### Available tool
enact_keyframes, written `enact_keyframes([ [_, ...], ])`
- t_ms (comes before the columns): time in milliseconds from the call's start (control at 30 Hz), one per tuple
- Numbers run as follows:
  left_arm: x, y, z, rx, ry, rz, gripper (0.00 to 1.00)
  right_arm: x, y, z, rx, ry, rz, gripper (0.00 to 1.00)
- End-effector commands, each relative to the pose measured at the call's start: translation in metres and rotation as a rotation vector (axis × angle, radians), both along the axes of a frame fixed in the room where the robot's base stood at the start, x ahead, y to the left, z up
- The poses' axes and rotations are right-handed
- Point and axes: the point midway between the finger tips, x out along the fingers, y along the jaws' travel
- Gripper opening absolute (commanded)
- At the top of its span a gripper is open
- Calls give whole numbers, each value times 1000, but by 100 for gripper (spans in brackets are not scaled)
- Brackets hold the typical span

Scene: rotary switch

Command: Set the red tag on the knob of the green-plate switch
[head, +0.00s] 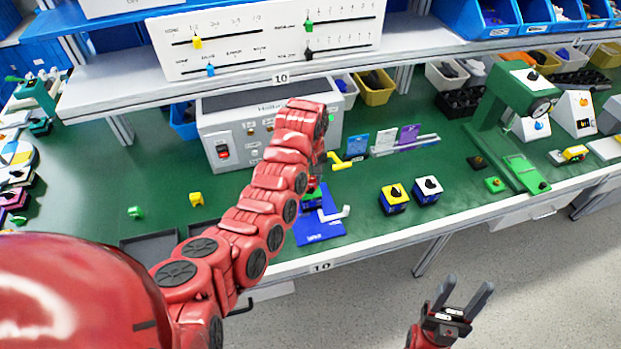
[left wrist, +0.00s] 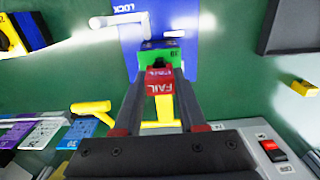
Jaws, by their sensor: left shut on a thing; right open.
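My left gripper (left wrist: 163,82) is shut on a red tag (left wrist: 165,86) marked FAIL, seen in the left wrist view. The green-plate switch (left wrist: 174,55) lies just beyond the fingertips, with its dark knob (left wrist: 158,63) at the tag's far edge. I cannot tell whether tag and knob touch. In the head view the switch (head: 311,198) stands on a blue board (head: 318,231), partly covered by my left arm, which also hides most of the left gripper. My right gripper (head: 465,304) is open and empty, in front of the bench.
A white lever (head: 334,214) sits on the blue board beside the switch. Yellow-plate (head: 394,197) and white-plate (head: 427,190) switches stand to its right. A rack holds cards (head: 385,139) behind, near a yellow hook (head: 340,164). A grey control box (head: 225,140) and an overhead shelf (head: 120,92) are close.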

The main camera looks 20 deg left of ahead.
Motion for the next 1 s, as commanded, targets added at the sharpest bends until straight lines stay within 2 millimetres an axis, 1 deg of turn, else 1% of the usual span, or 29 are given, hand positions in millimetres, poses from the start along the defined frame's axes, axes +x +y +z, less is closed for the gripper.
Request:
enact_keyframes([
  [367,0,0,-10,0,0,0,0,0,0,-6,0,0,0,52],
  [400,0,0,-9,0,0,0,46,0,0,-5,0,0,0,52],
  [567,0,0,-9,0,0,0,74,0,0,-5,0,0,0,52],
  [867,0,0,-9,0,0,0,75,0,0,-5,0,0,0,52],
  [1000,0,0,1,0,0,0,75,0,0,-8,0,0,0,52],
])
